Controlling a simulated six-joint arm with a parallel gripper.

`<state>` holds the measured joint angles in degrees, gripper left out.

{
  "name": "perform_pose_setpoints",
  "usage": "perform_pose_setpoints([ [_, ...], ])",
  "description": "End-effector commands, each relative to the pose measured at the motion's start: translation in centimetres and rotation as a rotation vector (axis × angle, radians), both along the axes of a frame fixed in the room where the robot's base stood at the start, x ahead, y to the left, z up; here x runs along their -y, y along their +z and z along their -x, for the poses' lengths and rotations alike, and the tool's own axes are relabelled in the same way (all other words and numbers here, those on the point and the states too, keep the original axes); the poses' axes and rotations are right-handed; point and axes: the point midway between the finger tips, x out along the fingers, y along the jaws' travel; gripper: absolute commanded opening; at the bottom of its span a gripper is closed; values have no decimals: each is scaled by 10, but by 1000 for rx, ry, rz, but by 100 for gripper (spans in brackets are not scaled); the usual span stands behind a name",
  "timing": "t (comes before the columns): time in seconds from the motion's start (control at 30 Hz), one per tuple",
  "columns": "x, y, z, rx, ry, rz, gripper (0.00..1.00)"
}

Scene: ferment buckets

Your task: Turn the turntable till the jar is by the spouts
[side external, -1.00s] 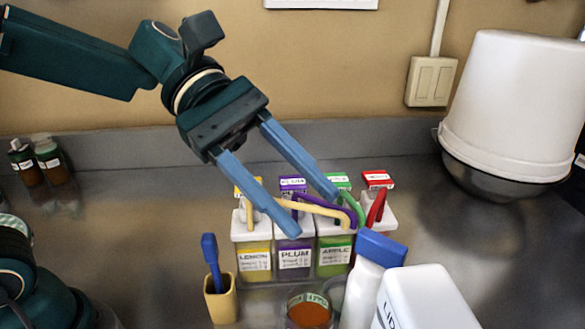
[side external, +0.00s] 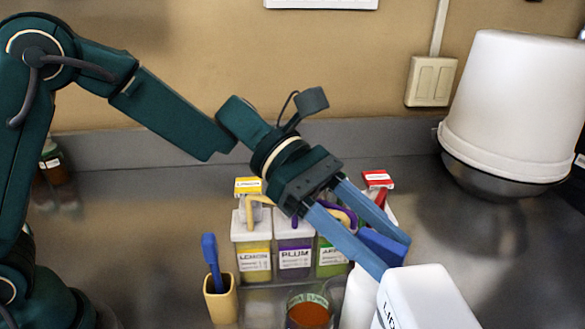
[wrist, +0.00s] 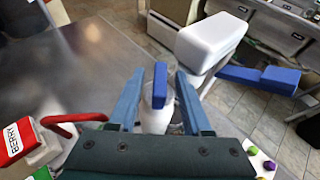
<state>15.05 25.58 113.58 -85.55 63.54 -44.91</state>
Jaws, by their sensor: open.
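The jar (side external: 308,313), with amber-brown contents and a pale label, stands at the bottom edge of the side view, in front of the dispensers. The spouts are curved tubes on the dispensers; the yellow spout (side external: 254,208) shows, and the red spout (wrist: 75,118) shows in the wrist view. The turntable cannot be made out. My gripper (side external: 393,257) is open and empty of any grip. Its fingers reach down to the right, around or above a white bottle with a blue top (side external: 382,246). In the wrist view the blue top (wrist: 159,85) lies between the fingers.
Dispensers labelled lemon (side external: 254,262), plum (side external: 294,260) and apple stand in a row. A tan holder (side external: 221,298) with a blue-handled tool stands left. A white box (side external: 425,298) is close right of my fingers. A large white bucket (side external: 510,105) stands back right.

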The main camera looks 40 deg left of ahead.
Motion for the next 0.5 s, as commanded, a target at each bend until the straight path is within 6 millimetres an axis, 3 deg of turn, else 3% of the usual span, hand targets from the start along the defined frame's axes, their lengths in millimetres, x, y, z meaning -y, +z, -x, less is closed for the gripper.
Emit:
perform_pose_setpoints([
  [0.23, 1, 0, 0, 0, 1, 0, 49],
  [0.37, 1, 0, 0, 0, 1, 0, 0],
  [0.5, 1, 0, 0, 0, 1, 0, 0],
])
